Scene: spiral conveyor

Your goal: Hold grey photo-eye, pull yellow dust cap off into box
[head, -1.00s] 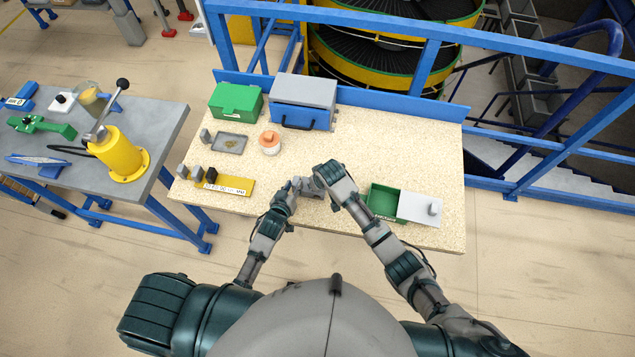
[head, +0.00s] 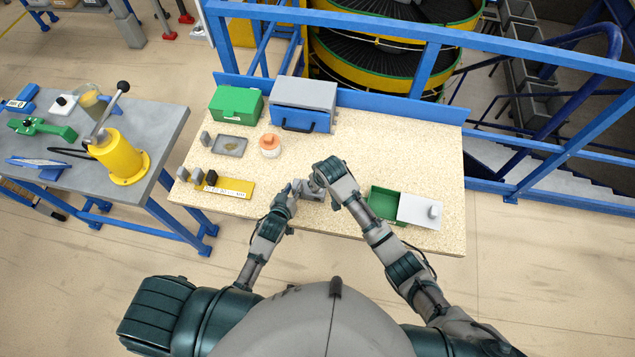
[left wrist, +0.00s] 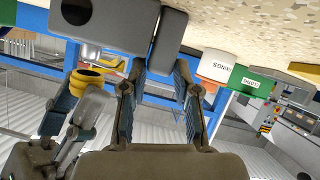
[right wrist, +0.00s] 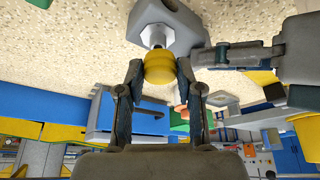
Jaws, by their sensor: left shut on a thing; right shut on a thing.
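The grey photo-eye (right wrist: 178,20) is held above the near middle of the table. My left gripper (right wrist: 208,56) is shut on its body, which also shows in the left wrist view (left wrist: 120,28). The yellow dust cap (right wrist: 160,68) is round and sits between the fingertips of my right gripper (right wrist: 160,82), shut on it. A shiny barrel (right wrist: 156,37) shows between the photo-eye body and the cap. I cannot tell whether the cap still touches the barrel. In the head view my left gripper (head: 296,186) and right gripper (head: 318,180) are close together, hiding the cap.
An open green box (head: 384,202) stands right of my grippers, with a pale panel (head: 418,209) beside it.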

